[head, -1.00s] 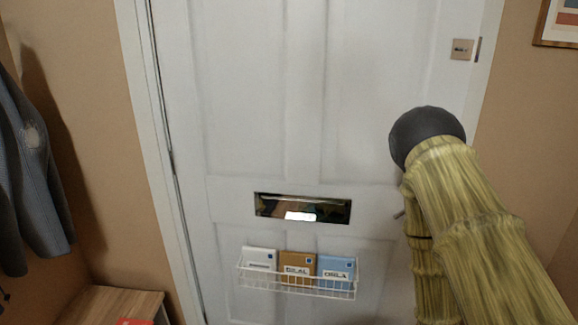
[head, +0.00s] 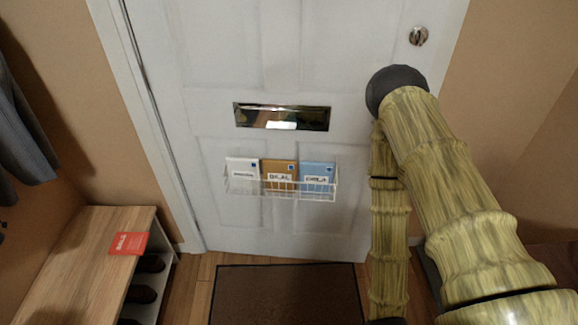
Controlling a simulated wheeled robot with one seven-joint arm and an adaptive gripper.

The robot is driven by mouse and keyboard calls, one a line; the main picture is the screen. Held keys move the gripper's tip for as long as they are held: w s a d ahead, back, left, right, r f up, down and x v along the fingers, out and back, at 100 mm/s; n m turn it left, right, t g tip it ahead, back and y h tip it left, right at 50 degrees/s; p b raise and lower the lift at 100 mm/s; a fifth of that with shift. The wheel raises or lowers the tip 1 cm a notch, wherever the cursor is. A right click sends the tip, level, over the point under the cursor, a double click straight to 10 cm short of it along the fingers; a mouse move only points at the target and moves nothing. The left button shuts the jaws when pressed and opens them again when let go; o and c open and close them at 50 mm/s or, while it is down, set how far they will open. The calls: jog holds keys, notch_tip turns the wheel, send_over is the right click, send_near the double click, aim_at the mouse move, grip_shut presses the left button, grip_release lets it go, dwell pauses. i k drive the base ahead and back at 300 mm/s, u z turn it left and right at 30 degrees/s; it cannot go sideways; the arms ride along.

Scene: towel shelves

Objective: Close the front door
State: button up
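The white front door (head: 230,65) fills the middle of the head view and sits in its white frame (head: 132,95), with hinges along the left side. It looks flush with the frame or nearly so; my arm hides much of the right edge, so I cannot tell whether it is latched. A round metal lock (head: 418,36) is at the upper right of the door. My arm, with a yellow-green wood-like surface, reaches up the right side in front of the door. My gripper does not show.
A metal letter slot (head: 282,116) and a white wire basket (head: 280,188) with several envelopes are on the door. A dark doormat (head: 285,295) lies below. A wooden shoe bench (head: 85,255) with a red card (head: 129,243) stands at the left, beneath hanging clothes (head: 22,130).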

aim_at(204, 61)
jog(key=k, duration=1.3)
jog(key=z, duration=0.55)
jog(key=i, duration=1.05)
jog(key=u, duration=0.4)
